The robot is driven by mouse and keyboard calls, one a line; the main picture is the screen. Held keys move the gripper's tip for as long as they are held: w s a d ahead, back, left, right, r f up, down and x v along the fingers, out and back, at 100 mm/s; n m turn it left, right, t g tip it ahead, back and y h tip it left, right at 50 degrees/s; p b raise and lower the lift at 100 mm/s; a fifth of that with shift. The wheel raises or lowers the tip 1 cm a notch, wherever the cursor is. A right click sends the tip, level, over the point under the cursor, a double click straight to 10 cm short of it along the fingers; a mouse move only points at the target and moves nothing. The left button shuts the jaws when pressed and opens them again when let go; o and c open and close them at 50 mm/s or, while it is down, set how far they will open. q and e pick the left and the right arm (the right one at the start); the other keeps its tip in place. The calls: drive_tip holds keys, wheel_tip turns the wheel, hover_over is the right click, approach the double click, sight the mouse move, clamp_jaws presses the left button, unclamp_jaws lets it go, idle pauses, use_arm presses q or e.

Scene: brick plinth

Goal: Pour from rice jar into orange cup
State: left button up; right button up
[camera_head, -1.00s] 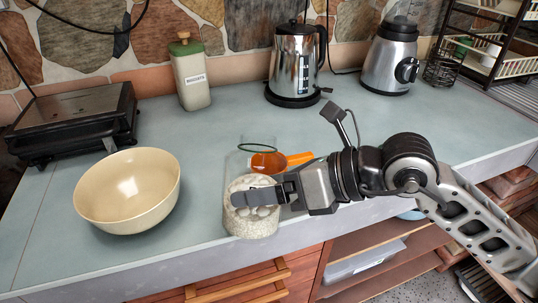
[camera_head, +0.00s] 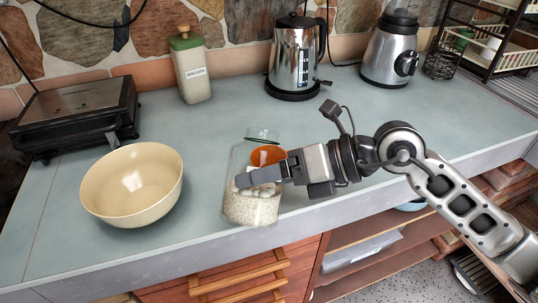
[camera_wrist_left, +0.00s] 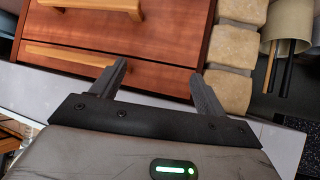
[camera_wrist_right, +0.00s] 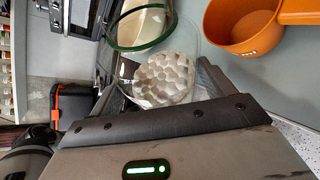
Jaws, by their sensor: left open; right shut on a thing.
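The rice jar (camera_head: 255,208) is clear glass with a green-edged rim and white rice-like contents low inside. It is near the counter's front edge in the head view. My right gripper (camera_head: 258,177) is shut on it from the right. In the right wrist view, the jar's pale contents (camera_wrist_right: 165,78) show through the glass. The orange cup (camera_head: 268,155) is behind the jar, partly hidden by jar and gripper. It shows beside the jar in the right wrist view (camera_wrist_right: 243,28), with its handle. My left gripper (camera_wrist_left: 160,88) is open and empty, before wooden drawers.
A cream bowl (camera_head: 131,187) sits left of the jar. A biscuit canister (camera_head: 193,75), a kettle (camera_head: 296,60) and a blender (camera_head: 390,55) stand along the back. A black-sided appliance (camera_head: 75,115) is at the far left. The counter between is clear.

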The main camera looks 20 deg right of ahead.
drive_tip(key=shift+s+a+f+m+g+y, duration=0.1)
drive_tip(key=shift+s+f+m+g+y, duration=0.1)
drive_tip(key=shift+m+g+y, duration=0.3)
idle(2.1)
drive_tip(key=shift+r+m+p, duration=0.5)
drive_tip(key=shift+m+p, duration=0.2)
drive_tip(key=shift+p, duration=0.05)
idle(1.6)
drive_tip(key=shift+f+m+g+y, duration=0.2)
drive_tip(key=shift+m+g+y, duration=0.3)
drive_tip(key=shift+y, duration=0.1)
idle(1.7)
drive_tip(key=shift+w+r+p, duration=0.1)
drive_tip(key=shift+r+p, duration=0.35)
drive_tip(key=shift+p, duration=0.05)
